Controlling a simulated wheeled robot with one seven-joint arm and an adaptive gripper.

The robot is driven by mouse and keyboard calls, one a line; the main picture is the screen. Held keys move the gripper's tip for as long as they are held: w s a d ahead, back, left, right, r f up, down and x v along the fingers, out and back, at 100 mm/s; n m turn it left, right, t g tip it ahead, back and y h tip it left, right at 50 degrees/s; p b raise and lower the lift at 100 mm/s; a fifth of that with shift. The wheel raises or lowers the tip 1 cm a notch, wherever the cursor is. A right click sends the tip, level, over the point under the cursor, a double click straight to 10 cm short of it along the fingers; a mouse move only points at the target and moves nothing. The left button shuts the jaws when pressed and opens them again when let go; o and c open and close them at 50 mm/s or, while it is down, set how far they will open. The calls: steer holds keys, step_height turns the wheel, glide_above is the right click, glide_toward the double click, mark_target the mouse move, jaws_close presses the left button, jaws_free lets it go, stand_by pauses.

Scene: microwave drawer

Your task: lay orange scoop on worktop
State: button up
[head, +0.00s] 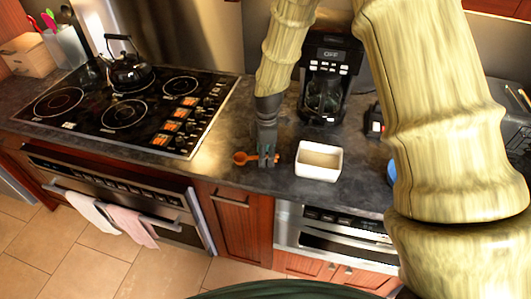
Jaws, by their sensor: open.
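The orange scoop (241,157) lies on or just above the dark worktop (222,178), near its front edge, between the stove and a white dish. Its bowl is at the left and its handle runs right, to my gripper. My gripper (267,162) points down over the handle end with its fingers apart. The fingers partly hide the handle. From this one view I cannot tell whether they touch it.
The white square dish (318,174) stands just right of my gripper. A black coffee maker (326,85) stands behind it. The black stove (125,115) with a kettle (125,70) is at left. A microwave drawer (335,240) is below the worktop. The worktop's front edge is close.

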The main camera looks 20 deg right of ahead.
steer(key=o, duration=0.4)
steer(key=shift+c, duration=0.2)
step_height(320, 180, up, 12)
steer(key=shift+d, duration=0.15)
stand_by(0.3)
steer(key=shift+s, duration=0.1)
